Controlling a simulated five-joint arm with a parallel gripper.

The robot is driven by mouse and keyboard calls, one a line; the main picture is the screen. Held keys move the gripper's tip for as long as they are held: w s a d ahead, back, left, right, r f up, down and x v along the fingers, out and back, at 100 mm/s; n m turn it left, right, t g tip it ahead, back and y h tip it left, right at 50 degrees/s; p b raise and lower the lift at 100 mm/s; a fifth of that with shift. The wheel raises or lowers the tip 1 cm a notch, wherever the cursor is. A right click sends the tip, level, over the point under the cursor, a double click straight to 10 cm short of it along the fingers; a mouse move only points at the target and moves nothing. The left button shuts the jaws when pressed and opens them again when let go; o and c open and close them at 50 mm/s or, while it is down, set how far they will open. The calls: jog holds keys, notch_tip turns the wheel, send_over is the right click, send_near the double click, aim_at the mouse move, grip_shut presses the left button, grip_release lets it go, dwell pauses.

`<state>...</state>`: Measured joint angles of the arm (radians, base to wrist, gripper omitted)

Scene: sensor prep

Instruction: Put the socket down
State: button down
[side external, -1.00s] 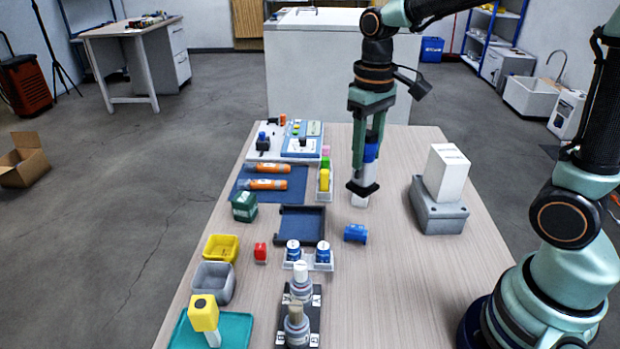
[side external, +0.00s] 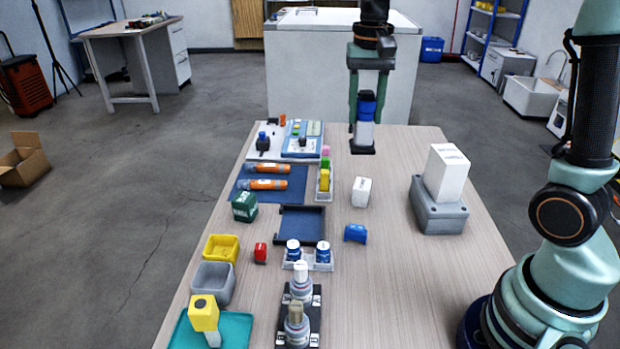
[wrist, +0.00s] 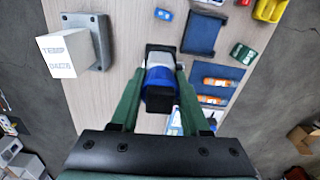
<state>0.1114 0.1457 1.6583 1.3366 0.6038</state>
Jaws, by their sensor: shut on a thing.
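My gripper (side external: 363,140) is shut on a blue-and-white, roughly cylindrical piece (side external: 366,108), which I take to be the socket. It is held upright near the back edge of the table, apparently above the surface.
A small white block (side external: 361,192) stands alone on the table (side external: 400,270). A grey base (side external: 440,217) bears a white box (side external: 446,172) at right. The front right is clear.

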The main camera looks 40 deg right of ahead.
jog(key=shift+w+d+r+m, duration=0.1)
jog(key=shift+w+d+m, duration=0.1)
jog(key=shift+m, duration=0.1)
jog(key=shift+f, duration=0.4)
notch_tip(320, 180, down, 19)
jog(key=shift+r, duration=0.1)
jog(key=shift+c, duration=1.9)
grip_release()
